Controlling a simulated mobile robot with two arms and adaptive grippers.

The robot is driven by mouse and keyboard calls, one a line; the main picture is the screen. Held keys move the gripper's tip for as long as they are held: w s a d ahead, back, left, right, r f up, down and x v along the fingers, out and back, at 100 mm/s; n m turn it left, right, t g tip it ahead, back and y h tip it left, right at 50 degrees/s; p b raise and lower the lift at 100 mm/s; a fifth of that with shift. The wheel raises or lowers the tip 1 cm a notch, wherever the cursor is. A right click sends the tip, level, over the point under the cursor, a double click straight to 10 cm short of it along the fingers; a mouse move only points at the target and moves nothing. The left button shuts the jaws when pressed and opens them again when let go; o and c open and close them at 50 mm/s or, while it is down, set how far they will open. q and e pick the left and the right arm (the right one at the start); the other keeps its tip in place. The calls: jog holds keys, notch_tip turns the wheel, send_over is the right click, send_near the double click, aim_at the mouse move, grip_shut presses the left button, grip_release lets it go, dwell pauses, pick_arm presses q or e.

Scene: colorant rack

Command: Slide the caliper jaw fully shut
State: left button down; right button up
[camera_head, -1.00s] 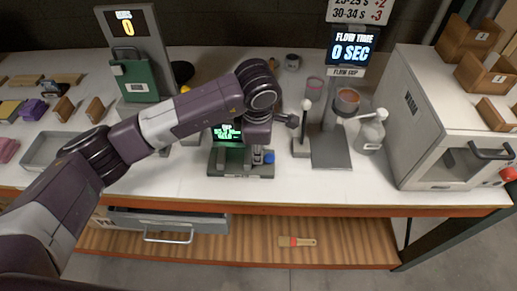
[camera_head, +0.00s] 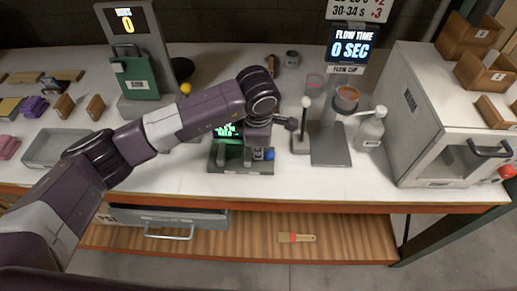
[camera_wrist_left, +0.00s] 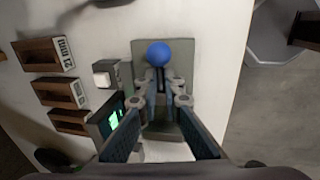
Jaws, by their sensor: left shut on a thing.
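The caliper is a grey-green fixture (camera_head: 225,167) on the white bench, with a lit green display (camera_head: 222,131). In the left wrist view its plate (camera_wrist_left: 141,50) and display (camera_wrist_left: 114,119) show below the hand. A blue ball knob (camera_head: 269,154) sits at its right side; it also shows just beyond the fingertips in the wrist view (camera_wrist_left: 158,54). My left gripper (camera_head: 257,153) points down over the fixture. Its fingers (camera_wrist_left: 163,85) are closed together on the caliper jaw, which they mostly hide. The jaw's gap cannot be seen. My right gripper is out of view.
A grey tray (camera_head: 52,160) lies at left. The bench front by the fixture is clear.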

pick_arm(q)
jog(key=a+b, duration=0.3)
jog(key=a, duration=0.2)
jog(key=shift+a+f+b, duration=0.1)
jog(key=shift+f+b, duration=0.05)
jog(key=shift+b, duration=0.2)
jog(key=shift+a, duration=0.35)
jog(key=shift+r, duration=0.2)
jog(key=c, duration=2.1)
grip_release()
jog(key=shift+a, duration=0.15)
